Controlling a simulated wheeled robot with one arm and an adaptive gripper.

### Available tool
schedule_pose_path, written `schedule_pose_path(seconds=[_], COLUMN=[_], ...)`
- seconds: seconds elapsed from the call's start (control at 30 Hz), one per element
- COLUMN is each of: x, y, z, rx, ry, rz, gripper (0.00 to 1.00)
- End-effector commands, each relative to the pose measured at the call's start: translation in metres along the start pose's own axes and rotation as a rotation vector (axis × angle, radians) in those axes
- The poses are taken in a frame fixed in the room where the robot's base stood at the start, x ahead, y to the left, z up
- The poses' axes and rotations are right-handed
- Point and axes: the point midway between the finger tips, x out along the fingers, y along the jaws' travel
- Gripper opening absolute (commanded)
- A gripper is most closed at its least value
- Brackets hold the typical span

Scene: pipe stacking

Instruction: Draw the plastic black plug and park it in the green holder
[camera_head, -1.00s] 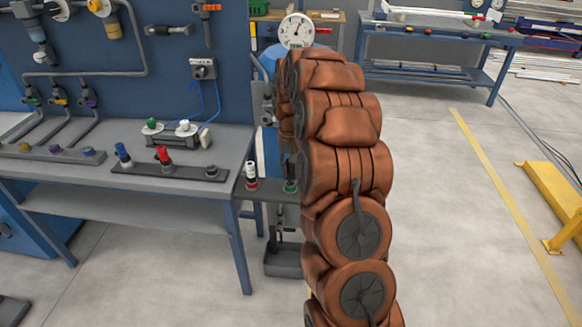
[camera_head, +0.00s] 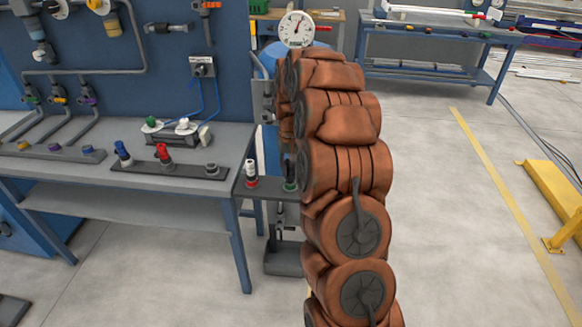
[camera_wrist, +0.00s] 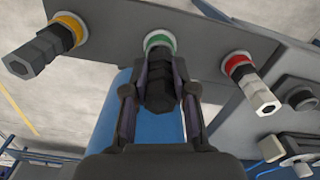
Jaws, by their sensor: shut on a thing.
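My gripper (camera_wrist: 158,70) is shut on the black plug (camera_wrist: 158,92) in the wrist view, with a finger on each side of it. The plug's far end meets the green-ringed holder (camera_wrist: 159,38). I cannot tell how deep it sits there. In the head view the green holder (camera_head: 290,186) shows on a small grey stand beside my arm. My arm hides the gripper and the black plug there.
In the wrist view a dark plug in a yellow ring (camera_wrist: 42,48) is to the left, and a pale plug in a red ring (camera_wrist: 250,84) to the right. The workbench (camera_head: 90,180) holds other fittings. Open floor (camera_head: 450,220) lies right of my arm.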

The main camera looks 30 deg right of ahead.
Motion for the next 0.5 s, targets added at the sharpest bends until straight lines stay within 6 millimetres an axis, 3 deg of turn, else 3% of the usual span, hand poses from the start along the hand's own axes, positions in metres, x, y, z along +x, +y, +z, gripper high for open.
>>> schedule_pose_path(seconds=[0.5], x=[0.0110], y=[0.0001], z=[-0.0001], rx=[0.000], ry=[0.000], rz=[0.000], gripper=[0.00])
